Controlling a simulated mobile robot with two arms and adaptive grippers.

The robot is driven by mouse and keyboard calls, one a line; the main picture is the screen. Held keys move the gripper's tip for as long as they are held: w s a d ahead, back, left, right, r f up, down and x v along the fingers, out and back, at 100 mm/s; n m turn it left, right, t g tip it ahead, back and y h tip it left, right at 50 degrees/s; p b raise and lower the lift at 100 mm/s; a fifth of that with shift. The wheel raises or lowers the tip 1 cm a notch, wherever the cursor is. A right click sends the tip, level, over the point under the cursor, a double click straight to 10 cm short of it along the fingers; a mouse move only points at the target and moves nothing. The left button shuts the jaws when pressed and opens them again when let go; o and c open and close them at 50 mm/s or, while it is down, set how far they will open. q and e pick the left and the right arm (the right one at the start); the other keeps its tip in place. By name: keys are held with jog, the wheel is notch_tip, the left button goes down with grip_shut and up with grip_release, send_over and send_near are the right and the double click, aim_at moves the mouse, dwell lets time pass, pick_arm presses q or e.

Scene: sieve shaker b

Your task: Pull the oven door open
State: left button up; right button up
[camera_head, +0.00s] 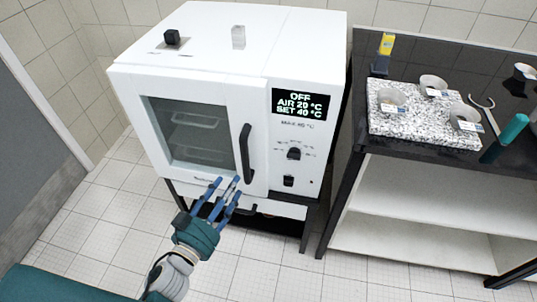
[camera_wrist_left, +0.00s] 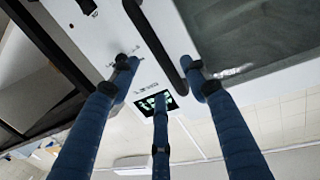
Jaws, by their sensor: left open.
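The white oven (camera_head: 225,60) has its door shut, with a dark window (camera_head: 190,135) showing racks inside. The black vertical door handle (camera_head: 247,153) is on the door's right side; it also shows as a dark bar in the left wrist view (camera_wrist_left: 153,35). My left gripper (camera_head: 229,187) is open and empty, its blue fingers pointing up at the lower door just below and left of the handle. In the left wrist view the fingers (camera_wrist_left: 160,78) are spread, with the handle between two of them in the picture. I cannot tell whether any finger touches it. My right gripper is not in view.
The oven stands on a dark frame (camera_head: 305,230). To its right, a black-topped bench (camera_head: 400,160) holds a speckled slab (camera_head: 400,128) with several small bowls and a teal-handled tool (camera_head: 514,128). Tiled floor (camera_head: 110,215) is free in front and left.

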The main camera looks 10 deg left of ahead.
aim_at(245, 159)
pick_arm(q)
jog(key=w+r, duration=0.1)
jog(key=w, duration=0.2)
jog(key=w+d+r+p, duration=0.1)
jog(key=shift+w+d+r, duration=0.1)
jog(key=shift+w+r, duration=0.15)
jog(key=shift+r, duration=0.05)
jog(key=x, duration=0.5)
jog(key=shift+w+d, duration=0.35)
jog(key=shift+w, duration=0.25)
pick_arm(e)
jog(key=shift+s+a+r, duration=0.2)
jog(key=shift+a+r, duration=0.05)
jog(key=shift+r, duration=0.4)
pick_arm(q)
grip_shut()
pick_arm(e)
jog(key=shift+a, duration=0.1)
